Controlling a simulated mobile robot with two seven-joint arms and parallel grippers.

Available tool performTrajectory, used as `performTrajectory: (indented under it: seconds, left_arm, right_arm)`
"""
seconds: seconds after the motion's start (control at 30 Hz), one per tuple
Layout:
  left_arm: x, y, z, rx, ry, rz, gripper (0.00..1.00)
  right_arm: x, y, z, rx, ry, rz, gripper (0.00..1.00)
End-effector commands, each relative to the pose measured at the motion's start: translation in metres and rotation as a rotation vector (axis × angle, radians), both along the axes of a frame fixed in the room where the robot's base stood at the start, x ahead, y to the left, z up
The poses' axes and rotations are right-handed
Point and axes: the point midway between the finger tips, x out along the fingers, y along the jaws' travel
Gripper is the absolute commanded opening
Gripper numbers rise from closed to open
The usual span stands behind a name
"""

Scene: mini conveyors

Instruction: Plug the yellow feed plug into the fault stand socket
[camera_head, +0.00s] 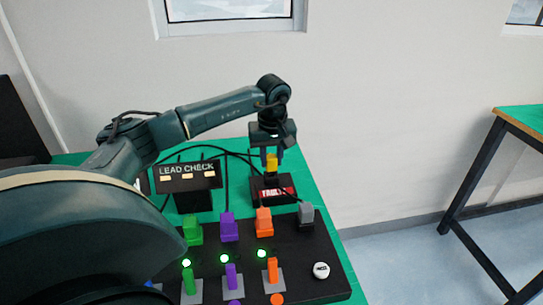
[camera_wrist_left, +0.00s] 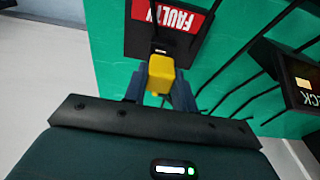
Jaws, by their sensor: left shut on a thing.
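The yellow feed plug (camera_head: 271,162) is between the fingers of my left gripper (camera_head: 267,158), which is shut on it. In the left wrist view the yellow plug (camera_wrist_left: 161,73) sits between the dark fingertips (camera_wrist_left: 160,88), at the edge of the fault stand (camera_wrist_left: 140,42) with its red label. In the head view the plug is upright over the black fault stand (camera_head: 258,194), behind the panel. The socket is hidden by the plug, and I cannot tell whether the plug is in it. My right gripper is not in view.
A "LEAD CHECK" sign box (camera_head: 187,178) stands left of the fault stand, with dark cables near it. The black panel (camera_head: 305,250) in front carries green, purple, orange and grey plugs, lit green lamps and a white button (camera_head: 321,270). Another green-topped table (camera_head: 525,119) stands at the right.

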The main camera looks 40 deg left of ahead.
Motion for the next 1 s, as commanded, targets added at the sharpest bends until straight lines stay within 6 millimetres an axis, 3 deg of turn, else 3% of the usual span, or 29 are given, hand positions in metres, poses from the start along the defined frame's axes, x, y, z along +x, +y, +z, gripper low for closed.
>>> performTrajectory:
  seconds: [0.8,0.83,1.0]
  left_arm:
    - [0.0,0.0,-0.021,0.001,0.001,0.0,0.04]
    - [0.0,0.0,-0.02,0.0,0.0,0.0,0.29]
    - [0.0,0.0,-0.02,0.0,0.0,0.0,0.43]
  right_arm:
    - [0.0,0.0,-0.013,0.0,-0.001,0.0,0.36]
    - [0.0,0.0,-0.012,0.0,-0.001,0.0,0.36]
    - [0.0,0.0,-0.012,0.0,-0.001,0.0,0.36]
